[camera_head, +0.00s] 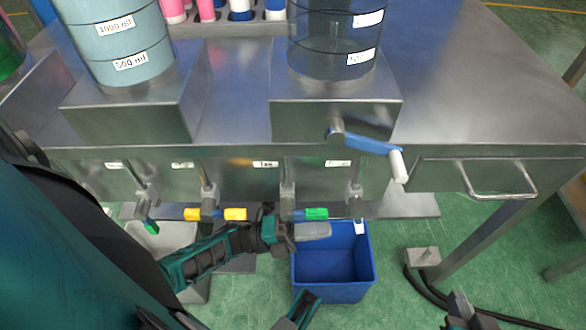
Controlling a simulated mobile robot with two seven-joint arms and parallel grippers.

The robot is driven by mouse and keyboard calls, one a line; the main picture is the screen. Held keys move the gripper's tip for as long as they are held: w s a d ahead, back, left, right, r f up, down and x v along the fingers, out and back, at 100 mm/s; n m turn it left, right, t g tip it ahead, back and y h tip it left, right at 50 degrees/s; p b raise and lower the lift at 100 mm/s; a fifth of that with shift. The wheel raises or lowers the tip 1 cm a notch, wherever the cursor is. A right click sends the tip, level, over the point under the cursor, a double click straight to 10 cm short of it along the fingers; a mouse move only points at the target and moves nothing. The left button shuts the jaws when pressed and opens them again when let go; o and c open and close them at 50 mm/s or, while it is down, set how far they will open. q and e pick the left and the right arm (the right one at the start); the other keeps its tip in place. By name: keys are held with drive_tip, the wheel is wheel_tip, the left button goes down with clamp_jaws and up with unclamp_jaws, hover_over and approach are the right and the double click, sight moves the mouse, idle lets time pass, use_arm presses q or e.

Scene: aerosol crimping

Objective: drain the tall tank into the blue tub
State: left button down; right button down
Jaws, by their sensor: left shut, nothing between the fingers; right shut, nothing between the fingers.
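Two tanks rise past the top edge, so I cannot tell which is taller: a pale blue-grey one (118,62) marked 500 and 1000 ml, and a dark see-through one (330,45). Below the bench front hang several pipes with valve handles: green (151,227), yellow (193,214), yellow (235,214), green (316,213). The blue tub (335,291) stands on the floor under the right pipes, looking empty. My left gripper (325,230) is shut and empty, over the tub's upper left, just below the right green handle. My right gripper (460,308) is shut at the bottom edge, mostly cut off.
A blue crank (365,144) with a white grip juts from the right tank's block. A drawer handle (500,190) sticks out at right. A grey bin (165,240) stands left of the tub, partly behind my arm. A black cable (430,287) lies on the green floor.

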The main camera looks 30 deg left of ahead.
sight(357, 215)
use_arm(q)
drive_tip(key=shift+x, duration=2.35)
drive_tip(key=shift+a, duration=0.1)
use_arm(e)
drive_tip(key=shift+w+d, duration=0.1)
